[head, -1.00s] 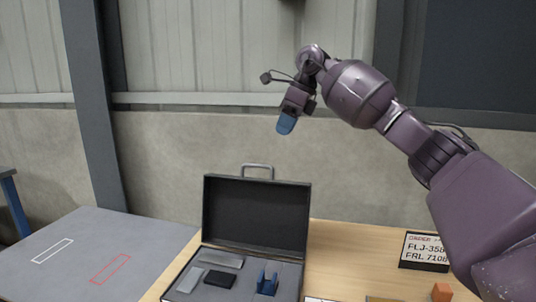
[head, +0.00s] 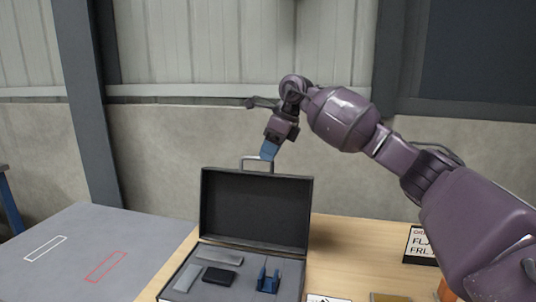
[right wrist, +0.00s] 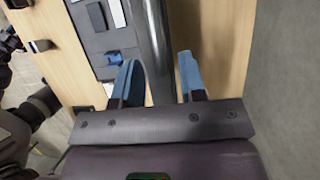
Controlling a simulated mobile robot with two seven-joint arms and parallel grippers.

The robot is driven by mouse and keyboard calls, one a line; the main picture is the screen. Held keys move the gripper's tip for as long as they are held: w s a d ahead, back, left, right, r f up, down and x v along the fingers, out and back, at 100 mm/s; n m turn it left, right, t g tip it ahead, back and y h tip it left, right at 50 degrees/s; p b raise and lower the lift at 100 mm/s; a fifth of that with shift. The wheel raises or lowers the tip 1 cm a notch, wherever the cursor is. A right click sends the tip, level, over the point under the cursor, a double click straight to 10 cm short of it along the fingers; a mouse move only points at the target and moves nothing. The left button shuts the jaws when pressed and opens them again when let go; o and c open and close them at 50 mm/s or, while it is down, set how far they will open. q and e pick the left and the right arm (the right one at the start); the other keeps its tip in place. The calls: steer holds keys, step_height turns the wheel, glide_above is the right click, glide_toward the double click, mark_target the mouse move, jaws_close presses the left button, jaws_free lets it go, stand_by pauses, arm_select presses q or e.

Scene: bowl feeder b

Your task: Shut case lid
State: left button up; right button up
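My right gripper (head: 268,152) has come down from above to the lid's top edge, with blue fingertips by the handle. In the right wrist view the gripper (right wrist: 158,72) is open, its blue fingers apart, with the dark lid (right wrist: 148,35) seen edge-on between or just beneath them. Contact cannot be told. My left gripper is not in view.
The case holds a blue holder (head: 268,281), a black block (head: 219,275) and grey flat pieces (head: 220,256). A sign (head: 420,246) and an orange block (head: 446,291) are at the right. A grey surface (head: 75,265) with white and red outlines lies left.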

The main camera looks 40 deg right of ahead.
steer(key=shift+a+f, duration=0.1)
steer(key=shift+f, duration=0.2)
steer(key=shift+c, duration=0.2)
jaws_close()
steer(key=shift+r, duration=0.1)
